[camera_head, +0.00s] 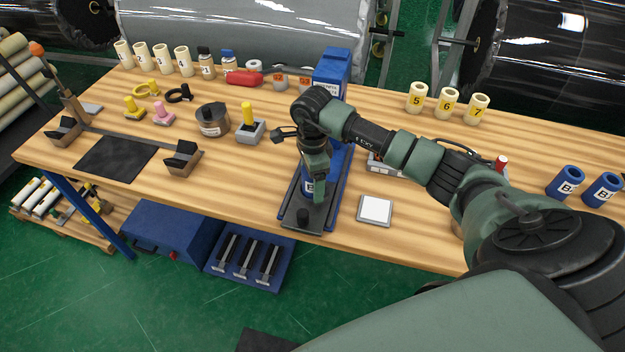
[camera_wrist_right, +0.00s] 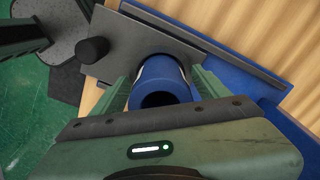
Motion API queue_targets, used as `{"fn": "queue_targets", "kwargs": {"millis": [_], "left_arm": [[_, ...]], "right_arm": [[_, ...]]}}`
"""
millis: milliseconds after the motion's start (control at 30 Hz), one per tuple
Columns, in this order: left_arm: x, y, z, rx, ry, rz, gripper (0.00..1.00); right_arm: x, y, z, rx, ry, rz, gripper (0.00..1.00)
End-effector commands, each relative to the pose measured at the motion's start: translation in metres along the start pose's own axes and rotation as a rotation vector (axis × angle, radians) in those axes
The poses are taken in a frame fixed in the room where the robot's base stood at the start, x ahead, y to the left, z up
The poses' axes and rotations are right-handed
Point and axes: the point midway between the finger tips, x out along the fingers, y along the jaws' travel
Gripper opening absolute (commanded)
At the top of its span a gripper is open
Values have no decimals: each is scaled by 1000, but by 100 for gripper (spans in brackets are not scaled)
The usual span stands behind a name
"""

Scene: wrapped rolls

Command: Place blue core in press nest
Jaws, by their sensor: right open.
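A blue core (camera_head: 307,187) marked with a B stands on the grey plate of the blue press (camera_head: 331,68), partly hidden behind my right gripper (camera_head: 318,186). In the right wrist view the core (camera_wrist_right: 160,82) shows its open end between the two green fingers of my right gripper (camera_wrist_right: 163,76). The fingers are open, one on each side of it. The grey press plate (camera_wrist_right: 140,45) with a black knob lies beyond it. I cannot tell how the core's lower end sits in the nest.
Two more blue cores (camera_head: 565,183) stand at the right. Cream numbered cores (camera_head: 446,102) stand at the back. A white-topped square pad (camera_head: 376,208) lies right of the press. A yellow-handled stamp (camera_head: 248,125) and a round tin (camera_head: 212,120) stand left of it.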

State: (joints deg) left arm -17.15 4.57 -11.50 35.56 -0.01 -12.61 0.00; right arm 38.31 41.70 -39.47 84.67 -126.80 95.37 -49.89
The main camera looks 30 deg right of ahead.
Motion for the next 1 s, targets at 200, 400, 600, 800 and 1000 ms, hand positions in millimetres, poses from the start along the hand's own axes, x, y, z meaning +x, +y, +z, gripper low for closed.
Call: {"fn": "queue_targets", "kwargs": {"millis": [200,400,600,800,1000], "left_arm": [[18,1,2,0,0,0,36],[33,1,3,0,0,0,36],[40,1,4,-1,0,0,36],[41,1,4,-1,0,0,36],[40,1,4,-1,-1,0,36]], "right_arm": [[-37,-3,0,-1,-1,-9,75],[-80,-2,0,0,-2,-8,75],[-110,-1,0,0,0,-4,75],[-119,0,0,0,0,-2,75],[-119,0,0,0,0,-2,75]]}}
